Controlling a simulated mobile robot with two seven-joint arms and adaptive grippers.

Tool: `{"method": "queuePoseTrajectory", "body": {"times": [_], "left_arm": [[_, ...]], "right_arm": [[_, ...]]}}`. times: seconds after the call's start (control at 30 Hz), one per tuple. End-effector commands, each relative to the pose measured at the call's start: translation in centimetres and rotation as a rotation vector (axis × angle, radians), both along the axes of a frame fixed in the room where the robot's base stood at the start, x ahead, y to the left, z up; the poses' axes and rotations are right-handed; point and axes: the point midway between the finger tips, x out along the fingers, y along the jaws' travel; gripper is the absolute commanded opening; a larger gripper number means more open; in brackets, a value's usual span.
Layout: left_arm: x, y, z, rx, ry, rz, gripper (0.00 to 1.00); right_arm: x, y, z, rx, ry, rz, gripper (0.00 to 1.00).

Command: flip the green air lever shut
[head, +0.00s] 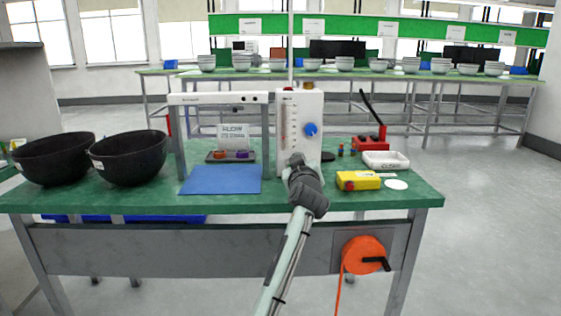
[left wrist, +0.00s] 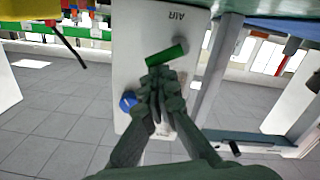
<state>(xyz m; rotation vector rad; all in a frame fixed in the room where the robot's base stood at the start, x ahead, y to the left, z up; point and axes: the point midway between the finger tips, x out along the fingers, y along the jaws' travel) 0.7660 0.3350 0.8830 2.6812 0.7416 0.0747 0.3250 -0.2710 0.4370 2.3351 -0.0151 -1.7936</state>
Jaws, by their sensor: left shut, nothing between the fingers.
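The green air lever (left wrist: 166,55) is a short green bar on the white panel (left wrist: 135,30), beside the word AIR, in the left wrist view. It lies slanted across the panel face. My left gripper (left wrist: 159,74) is shut and empty, its fingertips right at the lever; I cannot tell whether they touch it. In the head view my left gripper (head: 296,160) is in front of the lower part of the white panel (head: 286,110) and hides the lever. My right gripper is in neither view.
A blue knob (head: 311,129) sits on the panel above my gripper. A yellow box (head: 358,181) and a white tray (head: 386,160) lie to the right. A blue mat (head: 220,180) and black bowls (head: 130,158) are to the left. An orange reel (head: 363,256) hangs on the bench front.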

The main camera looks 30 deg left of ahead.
Motion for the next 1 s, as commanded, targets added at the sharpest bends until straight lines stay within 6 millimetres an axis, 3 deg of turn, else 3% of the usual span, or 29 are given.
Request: {"method": "queuePoseTrajectory", "body": {"times": [0.33,1.0], "left_arm": [[0.3,-0.1,-0.4,0.098,0.064,0.003,0.0],[0.7,-0.8,-1.1,0.318,0.198,0.001,0.0]], "right_arm": [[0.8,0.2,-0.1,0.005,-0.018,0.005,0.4],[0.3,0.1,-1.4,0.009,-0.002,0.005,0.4]]}}
